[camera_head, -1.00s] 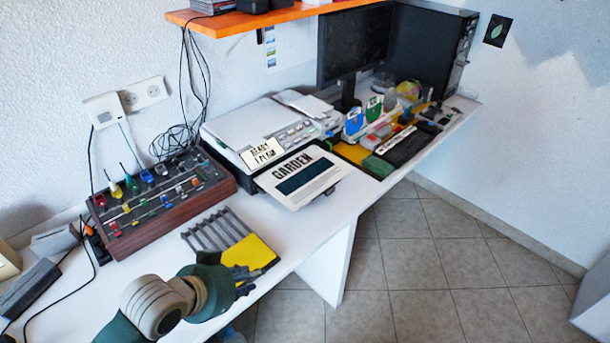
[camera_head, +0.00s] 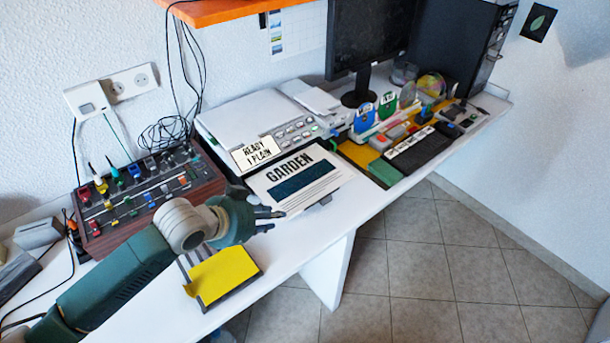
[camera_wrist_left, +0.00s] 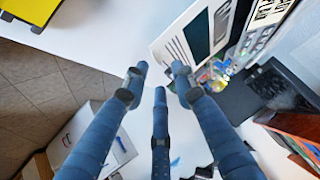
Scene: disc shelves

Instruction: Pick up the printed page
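The printed page (camera_head: 298,178), marked GARDEN with a dark picture block and lines of text, lies on the front of the white printer (camera_head: 245,115) in the head view. It also shows at the top of the left wrist view (camera_wrist_left: 198,40), upside down. My right gripper is not in view.
A yellow pad on a dark rack (camera_head: 222,275) lies below my left gripper. A control box with coloured knobs (camera_head: 140,200) stands to the left. A monitor (camera_head: 372,38) and several small desk items are to the right. The desk's front edge is close to the page.

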